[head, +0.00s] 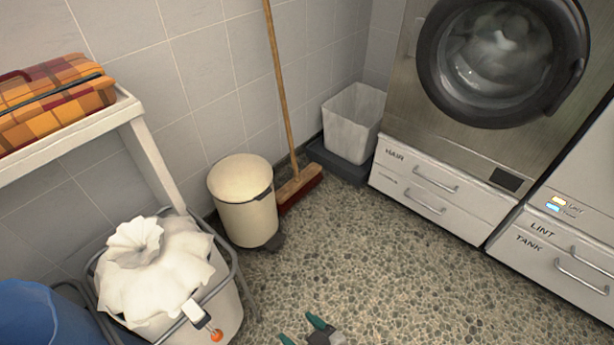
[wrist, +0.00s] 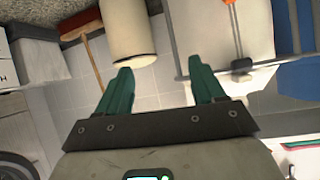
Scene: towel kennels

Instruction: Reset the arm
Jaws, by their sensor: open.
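My gripper (head: 303,328) shows at the bottom edge of the head view, with its two green fingertips apart over the speckled floor. In the wrist view my gripper (wrist: 165,82) is open, with its green fingers spread and nothing between them. That view appears upside down, with the cream pedal bin (wrist: 126,30) past the left finger and the tiled wall behind. The rest of my arm is out of the head view.
A washer (head: 500,60) with drawers stands at the right. A cream bin (head: 243,205), a broom (head: 300,187) and a grey bin (head: 352,122) line the wall. A lined bin (head: 215,315) and a white shelf (head: 70,135) with a plaid bag (head: 50,95) stand left. The middle floor is clear.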

